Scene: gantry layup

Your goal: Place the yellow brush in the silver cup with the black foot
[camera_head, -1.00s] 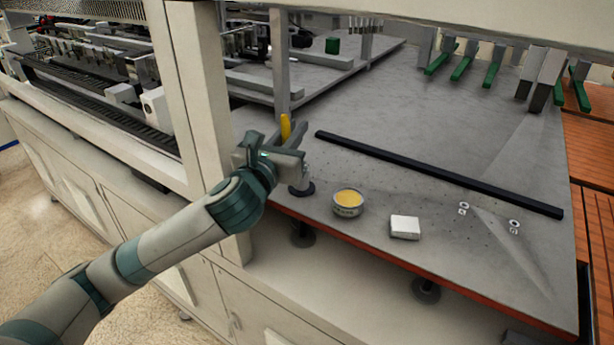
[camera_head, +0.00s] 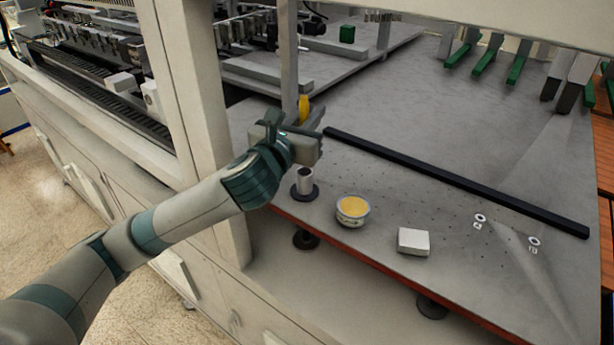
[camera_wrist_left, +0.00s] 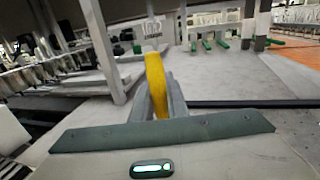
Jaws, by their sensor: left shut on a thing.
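The yellow brush (camera_head: 304,108) is held in my left gripper (camera_head: 318,125), which is shut on it. The brush also shows in the left wrist view (camera_wrist_left: 157,84), upright between the fingers (camera_wrist_left: 158,105); its lower end is hidden. The silver cup (camera_head: 305,181) stands upright on its round black foot (camera_head: 304,196) near the front left edge of the table. My left gripper is above the cup in the head view, apart from it, and the cup's rim shows just below the gripper. The cup is not visible in the left wrist view. My right gripper is not in view.
A round tin with yellow contents (camera_head: 352,210) and a white block (camera_head: 413,242) stand right of the cup. A long black bar (camera_head: 450,178) lies across the grey table (camera_head: 420,120). A pale gantry post (camera_head: 190,100) rises close to my left arm.

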